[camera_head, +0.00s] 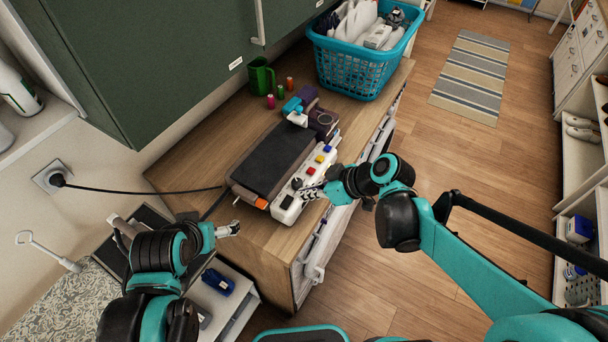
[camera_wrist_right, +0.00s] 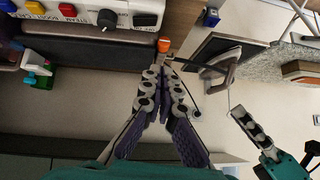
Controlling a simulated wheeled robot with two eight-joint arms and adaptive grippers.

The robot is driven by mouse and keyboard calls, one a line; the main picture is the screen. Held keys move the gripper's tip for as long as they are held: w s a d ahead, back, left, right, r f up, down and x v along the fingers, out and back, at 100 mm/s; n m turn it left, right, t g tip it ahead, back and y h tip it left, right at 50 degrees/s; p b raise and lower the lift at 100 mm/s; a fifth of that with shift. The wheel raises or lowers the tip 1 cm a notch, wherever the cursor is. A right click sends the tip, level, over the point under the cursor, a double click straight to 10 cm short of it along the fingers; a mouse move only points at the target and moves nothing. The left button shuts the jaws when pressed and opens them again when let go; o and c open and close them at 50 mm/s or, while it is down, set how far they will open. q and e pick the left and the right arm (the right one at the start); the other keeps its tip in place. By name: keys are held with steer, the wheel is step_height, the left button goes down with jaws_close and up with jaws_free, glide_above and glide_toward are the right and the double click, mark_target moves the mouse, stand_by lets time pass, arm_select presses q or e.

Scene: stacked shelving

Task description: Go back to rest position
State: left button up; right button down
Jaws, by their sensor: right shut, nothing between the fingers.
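My left gripper (camera_head: 229,229) is low at the left, near the counter's left end. It also shows at the right edge of the wrist view (camera_wrist_right: 250,125), but its jaw opening is unclear.
A green cabinet (camera_head: 150,60) overhangs at left. The wooden floor (camera_head: 480,165) is open at right.

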steer(key=s+d+f+m+t+h+b, duration=0.1)
steer(key=s+d+f+m+h+b, duration=0.3)
steer(key=d+m+b, duration=0.1)
steer(key=s+d+f+m+t+h+b, duration=0.1)
steer(key=s+d+f+m+h+b, duration=0.2)
steer(key=d, duration=0.4)
steer(key=shift+s+d+f+m+h+b, duration=0.4)
steer(key=shift+s+f+m+b, duration=0.35)
steer(key=shift+m+b, duration=0.4)
